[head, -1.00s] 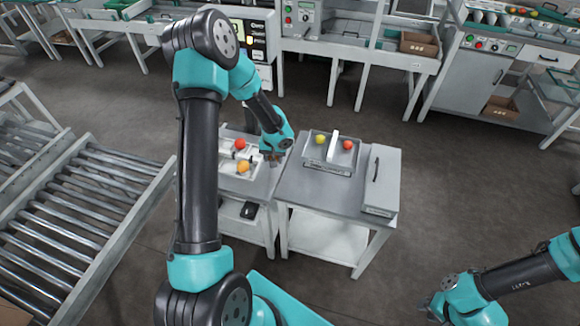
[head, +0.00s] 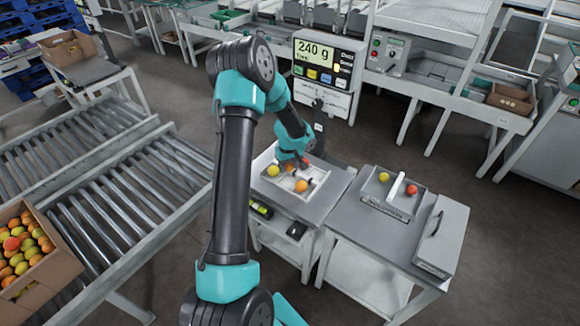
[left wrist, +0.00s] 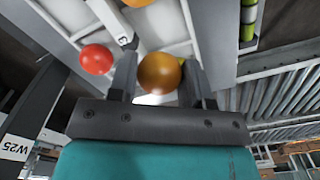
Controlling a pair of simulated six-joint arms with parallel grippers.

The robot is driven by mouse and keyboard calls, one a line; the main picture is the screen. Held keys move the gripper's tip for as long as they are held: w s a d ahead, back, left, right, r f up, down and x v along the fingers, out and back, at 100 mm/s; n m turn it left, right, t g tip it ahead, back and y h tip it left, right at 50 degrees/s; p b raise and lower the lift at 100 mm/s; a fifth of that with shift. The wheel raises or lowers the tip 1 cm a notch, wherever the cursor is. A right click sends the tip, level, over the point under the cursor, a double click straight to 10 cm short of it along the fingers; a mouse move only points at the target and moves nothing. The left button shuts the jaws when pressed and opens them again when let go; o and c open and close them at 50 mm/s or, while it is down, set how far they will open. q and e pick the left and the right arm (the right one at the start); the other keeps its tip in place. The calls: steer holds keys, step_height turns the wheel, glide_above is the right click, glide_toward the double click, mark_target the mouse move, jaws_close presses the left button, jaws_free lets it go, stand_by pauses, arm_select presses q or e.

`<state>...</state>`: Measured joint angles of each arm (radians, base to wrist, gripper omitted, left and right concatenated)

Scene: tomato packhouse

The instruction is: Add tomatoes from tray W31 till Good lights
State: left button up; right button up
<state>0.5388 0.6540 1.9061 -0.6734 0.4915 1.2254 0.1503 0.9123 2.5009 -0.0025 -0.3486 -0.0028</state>
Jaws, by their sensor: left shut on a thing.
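My left gripper (left wrist: 156,82) is shut on an orange tomato (left wrist: 159,73) over the weighing pan (head: 262,186). In the left wrist view a red tomato (left wrist: 96,59) lies to the left and part of another tomato (left wrist: 137,2) shows at the top edge. In the head view the pan area shows a yellow tomato (head: 273,170), an orange one (head: 301,186) and a partly hidden red one (head: 306,160). The display (head: 316,52) reads 240 g; its smaller line is unclear. A grey tray (head: 385,211) on the right table holds a yellow and a red tomato; its label is unreadable.
A lidded grey box (head: 440,240) with a handle stands right of the tray. Roller conveyors (head: 130,205) run at left, with a carton of many tomatoes (head: 50,275). A W25 sign (left wrist: 17,147) shows in the left wrist view.

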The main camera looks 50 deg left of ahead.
mark_target(289, 183)
arm_select(q)
steer(key=shift+f, duration=0.1)
steer(key=shift+f, duration=3.1)
steer(key=shift+f, duration=0.55)
steer(key=o, duration=0.8)
steer(key=shift+c, duration=1.7)
steer(key=shift+r, duration=0.15)
steer(key=shift+r, duration=3.35)
